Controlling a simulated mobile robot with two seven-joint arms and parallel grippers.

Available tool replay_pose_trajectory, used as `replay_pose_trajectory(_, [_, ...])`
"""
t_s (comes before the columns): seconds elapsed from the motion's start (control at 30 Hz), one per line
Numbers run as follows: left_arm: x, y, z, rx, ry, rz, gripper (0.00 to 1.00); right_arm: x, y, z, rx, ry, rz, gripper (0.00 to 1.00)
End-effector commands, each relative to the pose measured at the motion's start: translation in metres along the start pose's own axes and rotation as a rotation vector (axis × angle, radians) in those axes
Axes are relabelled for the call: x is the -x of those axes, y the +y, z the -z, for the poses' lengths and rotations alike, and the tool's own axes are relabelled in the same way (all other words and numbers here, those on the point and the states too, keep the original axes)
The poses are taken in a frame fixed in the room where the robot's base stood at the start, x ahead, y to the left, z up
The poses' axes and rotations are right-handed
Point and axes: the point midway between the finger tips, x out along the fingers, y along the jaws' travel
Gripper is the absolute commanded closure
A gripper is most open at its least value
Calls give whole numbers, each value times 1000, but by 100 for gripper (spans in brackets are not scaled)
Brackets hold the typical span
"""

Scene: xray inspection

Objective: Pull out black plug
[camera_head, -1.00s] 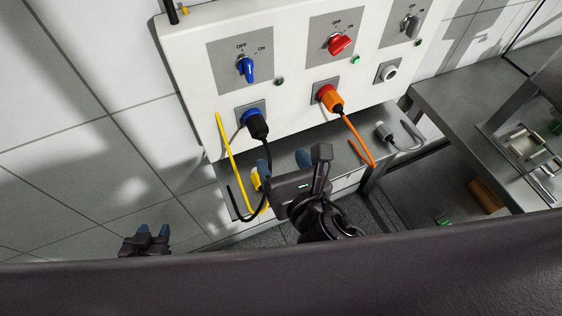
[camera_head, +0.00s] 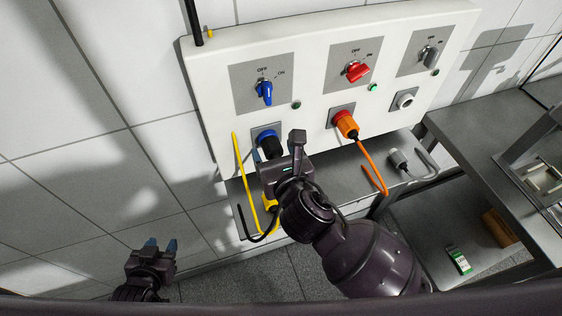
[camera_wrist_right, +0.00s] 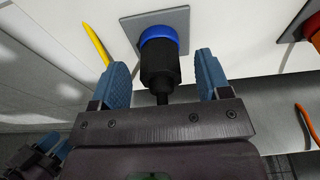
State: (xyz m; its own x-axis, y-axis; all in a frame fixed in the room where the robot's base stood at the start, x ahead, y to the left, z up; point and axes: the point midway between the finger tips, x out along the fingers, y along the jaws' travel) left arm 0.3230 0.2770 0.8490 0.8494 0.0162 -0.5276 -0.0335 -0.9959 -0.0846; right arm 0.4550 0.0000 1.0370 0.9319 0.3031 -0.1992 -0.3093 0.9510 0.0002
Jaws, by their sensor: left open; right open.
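The black plug (camera_head: 270,147) sits in the blue-ringed socket (camera_head: 263,133) at the left of the white panel. In the right wrist view the black plug (camera_wrist_right: 160,68) points down out of the blue ring (camera_wrist_right: 163,38), its cable running down behind the gripper. My right gripper (camera_wrist_right: 163,78) is open, with one blue finger on each side of the plug and a gap visible on both sides. In the head view my right gripper (camera_head: 277,160) covers the plug's lower part. My left gripper (camera_head: 160,245) is open and empty at the lower left, away from the panel.
The white panel (camera_head: 215,95) carries blue, red and grey switches. An orange plug (camera_head: 346,125) sits in the middle socket. A yellow cable (camera_head: 241,165) hangs left of my right gripper. A grey plug (camera_head: 398,158) lies on the shelf below. A metal table (camera_head: 465,140) stands at right.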

Motion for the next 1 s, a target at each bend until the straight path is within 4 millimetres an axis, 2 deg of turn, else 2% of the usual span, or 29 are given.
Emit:
replay_pose_trajectory(0.4, [0, 0, 0, 0, 0, 0, 57, -7, 0, 0, 0, 0, 0, 30])
replay_pose_trajectory(0.47, [0, 0, 0, 0, 0, 0, 57, -7, 0, 0, 0, 0, 0, 37])
replay_pose_trajectory(0.77, [0, 0, 0, 0, 0, 0, 57, -7, 0, 0, 0, 1, 0, 83])
replay_pose_trajectory(0.8, [0, 0, 0, 0, 0, 0, 57, -7, 0, 0, 0, 1, 0, 64])
replay_pose_trajectory(1.0, [0, 0, 0, 0, 0, 0, 57, -7, 0, 0, 0, 0, 0, 93])
